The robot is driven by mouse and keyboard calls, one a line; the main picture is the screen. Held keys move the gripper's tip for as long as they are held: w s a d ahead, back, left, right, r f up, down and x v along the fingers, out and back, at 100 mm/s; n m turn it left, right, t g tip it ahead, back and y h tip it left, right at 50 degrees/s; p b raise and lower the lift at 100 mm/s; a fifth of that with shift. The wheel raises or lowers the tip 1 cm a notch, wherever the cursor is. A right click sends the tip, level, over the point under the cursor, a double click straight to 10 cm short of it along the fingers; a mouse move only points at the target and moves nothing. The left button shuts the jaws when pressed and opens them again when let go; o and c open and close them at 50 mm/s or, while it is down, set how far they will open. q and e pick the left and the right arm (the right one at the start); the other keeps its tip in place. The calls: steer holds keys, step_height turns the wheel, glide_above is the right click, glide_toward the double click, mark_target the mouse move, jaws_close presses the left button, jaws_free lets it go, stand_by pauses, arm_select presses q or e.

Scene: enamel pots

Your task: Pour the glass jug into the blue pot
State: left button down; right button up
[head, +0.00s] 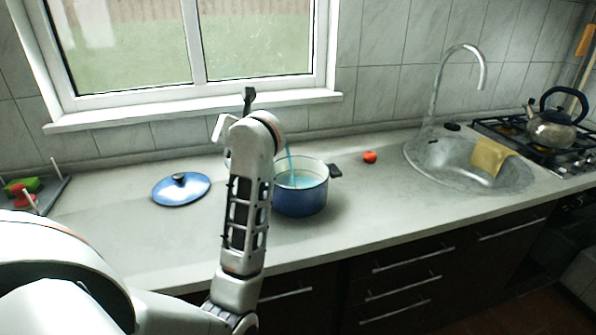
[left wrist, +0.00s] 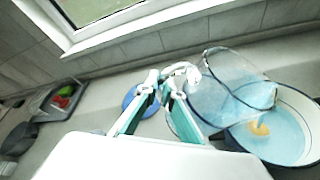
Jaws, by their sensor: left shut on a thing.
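The blue pot (head: 301,201) stands upright on the counter, open, with a white inside and black handles; it also shows in the left wrist view (left wrist: 297,98) with pale blue liquid in it. The clear glass jug (left wrist: 222,85) is tilted over the pot, with blue liquid at its lower side. A thin blue stream (head: 290,163) falls into the pot in the head view. My left gripper (left wrist: 168,82) is shut on the jug at its handle side. In the head view my arm hides most of the gripper and jug. My right gripper is not in view.
A blue lid (head: 181,189) lies on the counter left of the pot. A red tomato-like thing (head: 370,157) lies to the right, before the sink (head: 468,165). A kettle (head: 552,130) stands on the stove. A rack (head: 45,196) is at the far left. The window is behind.

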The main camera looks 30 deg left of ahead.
arm_select(q)
steer(key=shift+w+r, duration=0.15)
steer(key=shift+w, duration=0.15)
steer(key=shift+s+d, duration=0.1)
steer(key=shift+s, duration=0.1)
steer(key=shift+w, duration=0.3)
steer(key=shift+s+r+m+y, duration=0.15)
steer(key=shift+m+y, duration=0.15)
steer(key=shift+w+d, duration=0.15)
steer(key=shift+w, duration=0.1)
steer(key=shift+s, duration=0.15)
steer(key=shift+w+d+p, duration=0.1)
steer(key=shift+w+p, duration=0.15)
steer(key=shift+p, duration=0.1)
steer(key=shift+s+r, duration=0.1)
steer(key=shift+s, duration=0.1)
steer(key=shift+w+m, duration=0.25)
steer(key=shift+m, duration=0.05)
steer(key=shift+s+r+g, duration=0.1)
steer(key=shift+s+g, duration=0.05)
steer(key=shift+g, duration=0.15)
steer(key=shift+w+d, duration=0.1)
steer(key=shift+w, duration=0.15)
steer(key=shift+s, duration=0.15)
